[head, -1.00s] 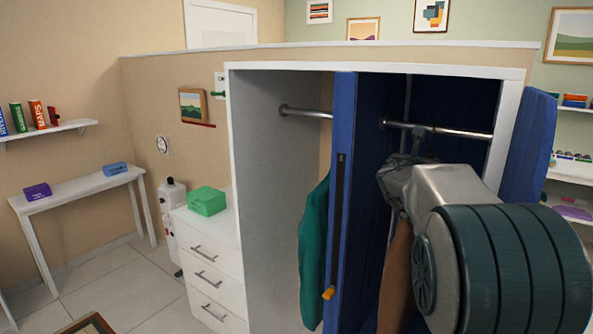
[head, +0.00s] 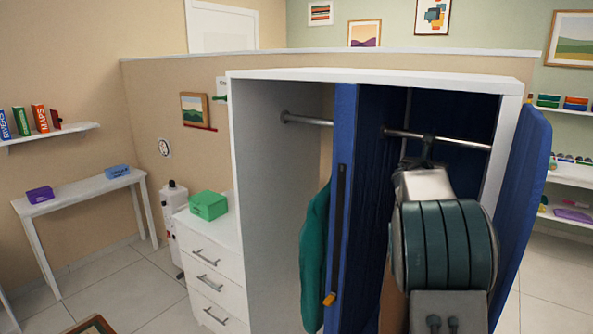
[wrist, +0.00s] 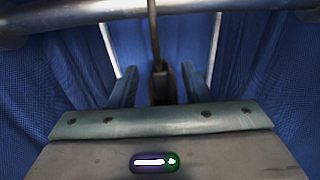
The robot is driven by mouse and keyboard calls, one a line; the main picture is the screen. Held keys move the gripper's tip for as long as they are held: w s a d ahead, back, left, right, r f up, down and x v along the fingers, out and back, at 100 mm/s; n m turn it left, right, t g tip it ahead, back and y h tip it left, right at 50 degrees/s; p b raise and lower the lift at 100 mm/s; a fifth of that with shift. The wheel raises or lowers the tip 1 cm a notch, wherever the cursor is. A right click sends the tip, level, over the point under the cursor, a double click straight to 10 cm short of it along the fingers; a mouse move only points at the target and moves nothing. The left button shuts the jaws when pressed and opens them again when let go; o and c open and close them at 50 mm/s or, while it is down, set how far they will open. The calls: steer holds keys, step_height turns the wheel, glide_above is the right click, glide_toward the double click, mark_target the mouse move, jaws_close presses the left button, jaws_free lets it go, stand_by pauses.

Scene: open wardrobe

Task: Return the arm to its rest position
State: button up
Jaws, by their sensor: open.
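My gripper (head: 424,160) is inside the wardrobe's right bay, just below the metal rail (head: 455,140). In the wrist view my gripper (wrist: 160,78) is open, with its two fingers apart. A dark hanger neck (wrist: 160,88) stands between the fingers, its thin hook rising to the rail (wrist: 90,10). I cannot tell whether a finger touches it. A brown garment (head: 393,300) shows partly below, and my arm hides most of it.
The open wardrobe's white side panel (head: 255,210) stands left. A blue door (head: 341,200) with an orange-tipped handle divides the front, and another blue door (head: 524,190) is open at right. A teal garment (head: 314,255) hangs left. White drawers (head: 215,275) stand beside.

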mark_target(432, 148)
steer(key=shift+s+a, duration=0.1)
steer(key=shift+s, duration=0.05)
steer(key=b+v, duration=0.3)
steer(key=v, duration=1)
steer(key=p+x, duration=0.1)
steer(key=x, duration=0.3)
steer(key=p+x, duration=0.1)
steer(key=x, duration=0.4)
steer(key=p+x, duration=0.2)
steer(key=x, duration=0.3)
steer(key=shift+r, duration=0.4)
step_height(432, 148, up, 4)
steer(key=p, duration=0.4)
steer(key=shift+f, duration=0.15)
steer(key=shift+s+a+f+b, duration=0.35)
steer(key=shift+s+f+b, duration=0.05)
steer(key=shift+s+b, duration=0.05)
steer(key=shift+s+a, duration=0.25)
steer(key=shift+s, duration=0.1)
steer(key=shift+r, duration=0.15)
